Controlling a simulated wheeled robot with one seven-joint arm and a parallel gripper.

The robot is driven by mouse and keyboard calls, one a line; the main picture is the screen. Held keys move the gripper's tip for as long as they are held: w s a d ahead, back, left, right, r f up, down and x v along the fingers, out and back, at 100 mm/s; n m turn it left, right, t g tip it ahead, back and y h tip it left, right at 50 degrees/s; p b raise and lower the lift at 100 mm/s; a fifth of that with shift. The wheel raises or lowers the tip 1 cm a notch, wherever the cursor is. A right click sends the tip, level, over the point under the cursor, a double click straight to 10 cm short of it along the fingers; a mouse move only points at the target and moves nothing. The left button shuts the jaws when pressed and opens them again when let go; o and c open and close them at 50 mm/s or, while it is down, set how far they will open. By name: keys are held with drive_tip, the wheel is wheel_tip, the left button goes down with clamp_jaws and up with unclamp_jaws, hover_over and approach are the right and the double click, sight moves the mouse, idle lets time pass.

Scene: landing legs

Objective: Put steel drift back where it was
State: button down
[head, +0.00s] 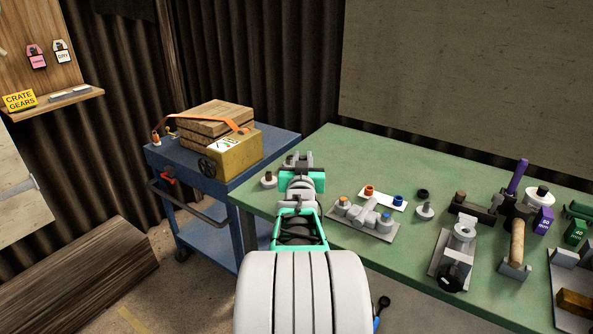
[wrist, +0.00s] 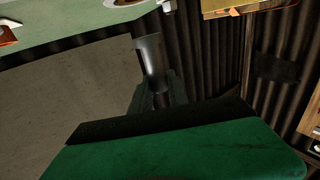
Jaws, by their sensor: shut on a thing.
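My gripper (head: 299,163) is at the end of my outstretched arm, by the left end of the green bench in the head view. The wrist view shows a smooth grey metal cylinder (wrist: 152,62), which looks like the steel drift, between the jaws (wrist: 158,98). The jaws are shut on it. The large green part low in the wrist view hides much of the jaws. In the head view my arm and gripper hide the drift, so its full length and tilt cannot be told.
The green bench (head: 335,260) holds a grey plate with fittings (head: 364,222), a clamp-like fixture (head: 457,250), a wooden-handled hammer (head: 517,242) and a purple-handled tool (head: 517,177). A small knobbed part (head: 268,180) sits by the left edge. A blue cart (head: 210,180) with boxes stands left.

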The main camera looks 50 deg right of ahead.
drive_tip(key=f, duration=0.1)
drive_tip(key=f+b, duration=0.1)
drive_tip(key=f, duration=0.1)
drive_tip(key=shift+w+d+f, duration=0.1)
drive_tip(key=shift+w+d, duration=0.15)
drive_tip(key=shift+s, duration=0.15)
drive_tip(key=shift+f+b, duration=0.2)
drive_tip(key=shift+b, duration=0.15)
drive_tip(key=c, duration=1.3)
unclamp_jaws()
drive_tip(key=shift+o, duration=0.2)
drive_tip(key=shift+r+p, duration=0.15)
drive_tip(key=shift+p, duration=0.25)
